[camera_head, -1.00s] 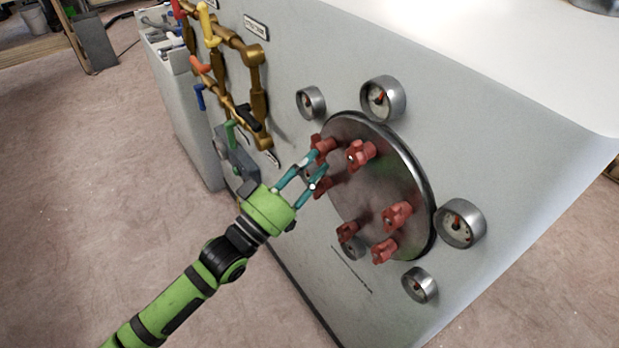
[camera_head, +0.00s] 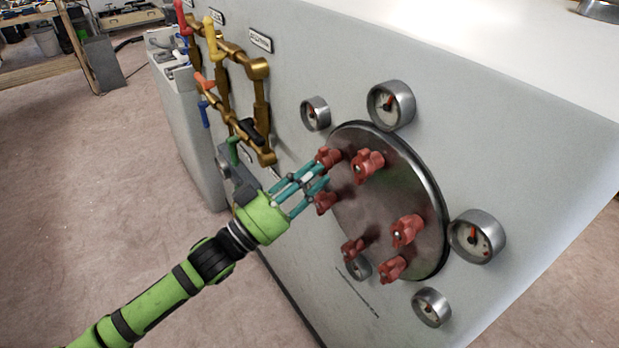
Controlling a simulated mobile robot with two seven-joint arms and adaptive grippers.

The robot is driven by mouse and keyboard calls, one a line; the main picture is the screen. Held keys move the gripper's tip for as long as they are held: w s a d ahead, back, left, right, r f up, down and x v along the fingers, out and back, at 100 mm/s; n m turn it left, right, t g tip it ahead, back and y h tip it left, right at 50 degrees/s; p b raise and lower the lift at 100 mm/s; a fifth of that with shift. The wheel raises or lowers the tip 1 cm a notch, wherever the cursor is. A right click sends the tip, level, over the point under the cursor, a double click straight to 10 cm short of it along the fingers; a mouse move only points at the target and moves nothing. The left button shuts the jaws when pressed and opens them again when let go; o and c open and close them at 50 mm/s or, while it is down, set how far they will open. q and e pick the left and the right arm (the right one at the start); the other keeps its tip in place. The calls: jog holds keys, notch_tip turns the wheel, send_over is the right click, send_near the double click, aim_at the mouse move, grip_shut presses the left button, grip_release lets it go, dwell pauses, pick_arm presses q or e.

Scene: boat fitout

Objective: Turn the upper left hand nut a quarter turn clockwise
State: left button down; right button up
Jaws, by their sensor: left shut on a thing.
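The round metal hatch plate (camera_head: 385,205) on the grey panel carries several red lobed nuts. The upper left nut (camera_head: 328,156) is at the plate's upper left edge. My left gripper (camera_head: 322,173), green with teal fingers, comes in from the lower left and is shut on this nut; the fingertips partly cover its lower side. Another red nut (camera_head: 325,203) is close below the fingers. A further red nut (camera_head: 368,164) is to the right, clear of the fingers. The exact contact is too small to tell. My right gripper is not in view.
Round gauges (camera_head: 390,104) surround the plate. Open floor (camera_head: 110,200) is at the left.

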pick_arm(q)
jog(key=shift+w+f, duration=0.1)
jog(key=shift+f, duration=0.1)
jog(key=c, duration=1.1)
grip_release()
jog(key=shift+o, duration=0.3)
jog(key=shift+w, duration=0.1)
jog(key=shift+r, duration=0.1)
jog(key=v, duration=1.2)
